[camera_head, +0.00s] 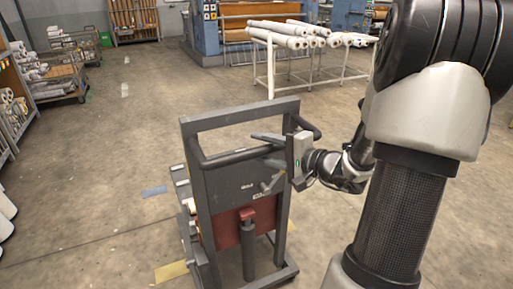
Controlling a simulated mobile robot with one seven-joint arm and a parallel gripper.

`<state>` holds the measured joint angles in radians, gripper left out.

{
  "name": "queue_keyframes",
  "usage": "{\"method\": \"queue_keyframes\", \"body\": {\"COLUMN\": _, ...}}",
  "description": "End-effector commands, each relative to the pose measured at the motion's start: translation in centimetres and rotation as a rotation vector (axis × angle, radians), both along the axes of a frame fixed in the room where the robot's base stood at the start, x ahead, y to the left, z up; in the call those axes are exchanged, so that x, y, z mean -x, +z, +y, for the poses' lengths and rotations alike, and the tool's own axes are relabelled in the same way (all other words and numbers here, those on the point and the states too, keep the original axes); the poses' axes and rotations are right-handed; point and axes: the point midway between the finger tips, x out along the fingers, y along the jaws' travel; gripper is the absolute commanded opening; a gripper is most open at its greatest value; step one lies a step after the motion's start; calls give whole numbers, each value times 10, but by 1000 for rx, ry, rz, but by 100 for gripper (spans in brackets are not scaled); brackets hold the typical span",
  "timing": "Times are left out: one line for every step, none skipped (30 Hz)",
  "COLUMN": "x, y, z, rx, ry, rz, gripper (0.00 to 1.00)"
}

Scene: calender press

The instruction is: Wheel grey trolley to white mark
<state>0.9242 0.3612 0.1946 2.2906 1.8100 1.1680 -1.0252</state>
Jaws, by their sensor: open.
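The grey trolley (224,187) stands upright on the floor at the centre of the head view. It has a tall frame, a dark bent handle bar (228,158) and a red part low on its near side. My gripper (264,161) is at the right part of the handle and points left. Its fingers are open, one above and one below the bar's line. I cannot tell whether they touch it. A small whitish mark (124,90) lies on the floor at the far left, with another pale patch (126,60) beyond it.
A blue mark (154,191) and a yellow mark (171,271) lie on the floor left of the trolley. A white rack with rolls (271,75) stands behind it. Shelving with rolls (15,107) and a wire cart (58,84) line the left. The left-centre floor is open.

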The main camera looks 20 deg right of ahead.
Motion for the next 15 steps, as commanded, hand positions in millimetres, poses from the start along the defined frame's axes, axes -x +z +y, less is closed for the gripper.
{"method": "queue_keyframes", "body": {"x": -6, "y": -2, "z": 3, "rx": 0, "ry": 1, "rz": 1, "gripper": 40}}
{"method": "queue_keyframes", "body": {"x": -9, "y": -3, "z": 4, "rx": -1, "ry": 1, "rz": 1, "gripper": 40}}
{"method": "queue_keyframes", "body": {"x": -12, "y": -3, "z": 6, "rx": -1, "ry": 1, "rz": 0, "gripper": 40}}
{"method": "queue_keyframes", "body": {"x": -14, "y": -3, "z": 7, "rx": -1, "ry": 1, "rz": 0, "gripper": 40}}
{"method": "queue_keyframes", "body": {"x": -16, "y": -4, "z": 7, "rx": 0, "ry": 1, "rz": 0, "gripper": 40}}
{"method": "queue_keyframes", "body": {"x": -18, "y": -4, "z": 8, "rx": 0, "ry": 0, "rz": 1, "gripper": 40}}
{"method": "queue_keyframes", "body": {"x": -18, "y": -4, "z": 8, "rx": 0, "ry": 0, "rz": 1, "gripper": 40}}
{"method": "queue_keyframes", "body": {"x": -19, "y": -4, "z": 9, "rx": 0, "ry": 0, "rz": 1, "gripper": 40}}
{"method": "queue_keyframes", "body": {"x": -19, "y": -4, "z": 9, "rx": 0, "ry": 0, "rz": 1, "gripper": 40}}
{"method": "queue_keyframes", "body": {"x": -20, "y": -4, "z": 9, "rx": 1, "ry": -1, "rz": 1, "gripper": 40}}
{"method": "queue_keyframes", "body": {"x": -20, "y": -4, "z": 9, "rx": 1, "ry": -1, "rz": 1, "gripper": 40}}
{"method": "queue_keyframes", "body": {"x": -20, "y": -4, "z": 9, "rx": 1, "ry": -1, "rz": 1, "gripper": 40}}
{"method": "queue_keyframes", "body": {"x": -20, "y": -4, "z": 9, "rx": 1, "ry": -1, "rz": 1, "gripper": 40}}
{"method": "queue_keyframes", "body": {"x": -19, "y": -4, "z": 9, "rx": 1, "ry": -1, "rz": 1, "gripper": 40}}
{"method": "queue_keyframes", "body": {"x": -19, "y": -4, "z": 9, "rx": 1, "ry": -1, "rz": 1, "gripper": 40}}
